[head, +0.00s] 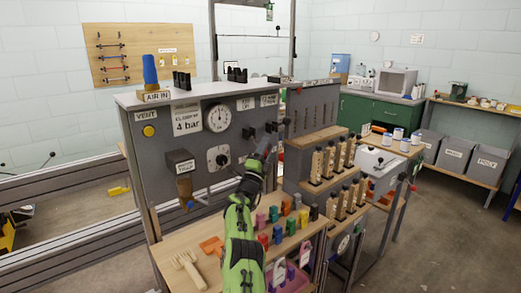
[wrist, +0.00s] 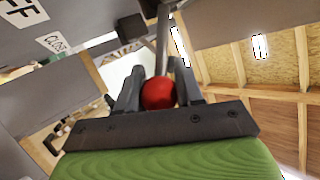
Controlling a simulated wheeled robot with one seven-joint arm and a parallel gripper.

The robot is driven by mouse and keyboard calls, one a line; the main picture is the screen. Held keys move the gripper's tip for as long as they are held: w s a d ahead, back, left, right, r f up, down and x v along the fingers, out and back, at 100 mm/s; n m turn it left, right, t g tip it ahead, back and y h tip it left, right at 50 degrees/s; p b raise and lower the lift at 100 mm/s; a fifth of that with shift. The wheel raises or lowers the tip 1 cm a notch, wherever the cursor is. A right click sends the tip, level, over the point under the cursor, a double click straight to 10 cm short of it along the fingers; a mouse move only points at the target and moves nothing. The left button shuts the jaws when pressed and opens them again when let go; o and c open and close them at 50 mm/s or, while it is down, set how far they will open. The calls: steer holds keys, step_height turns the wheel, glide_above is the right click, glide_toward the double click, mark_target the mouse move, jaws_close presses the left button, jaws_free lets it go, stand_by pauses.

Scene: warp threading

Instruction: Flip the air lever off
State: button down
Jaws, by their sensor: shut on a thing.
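The air lever shows in the wrist view as a red ball knob (wrist: 158,94) with a grey rod (wrist: 162,45) running up from it. My gripper (wrist: 155,82) is shut on the red knob, with one dark finger on each side. In the head view my gripper (head: 268,143) is at the right part of the grey panel (head: 150,165), near a black lever mount (head: 271,127). There my gripper and arm hide the knob. Above the mount is a white label (head: 268,100). In the wrist view a label ending in "FF" (wrist: 22,12) shows at the upper left.
A pressure gauge (head: 217,118) and a yellow vent button (head: 149,131) sit on the panel left of my gripper. Below, a wooden shelf (head: 195,247) holds coloured pegs and a brush. Wooden racks with upright handles (head: 330,160) stand close on the right.

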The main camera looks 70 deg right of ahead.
steer(key=shift+s+m, duration=0.1)
steer(key=shift+m, duration=0.2)
steer(key=c, duration=0.8)
jaws_free()
steer(key=shift+d, duration=0.1)
steer(key=shift+o, duration=0.2)
steer(key=shift+f, duration=0.15)
steer(key=v, duration=1.2)
